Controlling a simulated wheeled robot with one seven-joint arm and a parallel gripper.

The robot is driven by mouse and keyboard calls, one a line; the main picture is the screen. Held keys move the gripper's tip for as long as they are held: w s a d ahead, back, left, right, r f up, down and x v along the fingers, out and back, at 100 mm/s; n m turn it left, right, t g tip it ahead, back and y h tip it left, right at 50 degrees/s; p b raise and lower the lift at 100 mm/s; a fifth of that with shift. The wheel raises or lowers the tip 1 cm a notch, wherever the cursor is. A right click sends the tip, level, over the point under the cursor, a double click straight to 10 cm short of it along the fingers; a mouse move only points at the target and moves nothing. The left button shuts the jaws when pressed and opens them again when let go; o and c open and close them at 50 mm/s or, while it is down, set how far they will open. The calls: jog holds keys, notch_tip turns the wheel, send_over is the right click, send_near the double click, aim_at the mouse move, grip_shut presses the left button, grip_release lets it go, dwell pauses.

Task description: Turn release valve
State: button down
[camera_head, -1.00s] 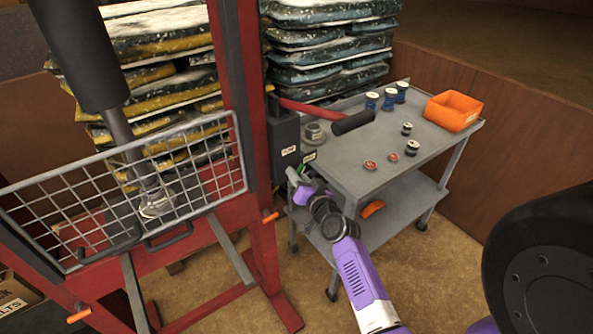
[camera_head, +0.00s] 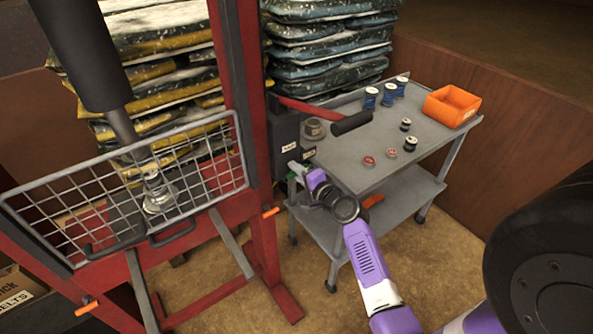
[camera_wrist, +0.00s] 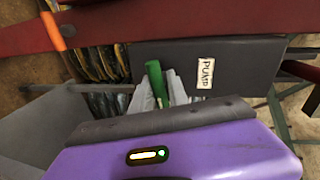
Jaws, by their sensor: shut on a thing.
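The dark pump box (camera_head: 285,148) is fixed to the red press frame, and its label reads PUMP in the wrist view (camera_wrist: 245,78). My gripper (camera_head: 299,171) is at the lower front of this box. In the wrist view my gripper's pale fingers (camera_wrist: 160,92) are shut around a green piece (camera_wrist: 156,80), which I take to be the release valve's handle. The green piece sticks up past the fingers, beside the pump box. Its lower end and its joint to the pump are hidden.
The pump lever (camera_head: 351,123) with a black grip reaches over the grey cart (camera_head: 350,180). The cart holds an orange bin (camera_head: 452,106), blue spools (camera_head: 370,98) and small parts. The wire guard (camera_head: 90,205) stands left. Open floor lies in front of the cart.

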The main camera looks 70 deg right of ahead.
jog(key=shift+m, duration=0.6)
jog(key=c, duration=1.3)
grip_release()
jog(key=shift+s, duration=0.1)
jog(key=b+v, duration=0.1)
jog(key=v, duration=0.6)
jog(key=shift+s, duration=0.3)
jog(key=shift+a, duration=0.15)
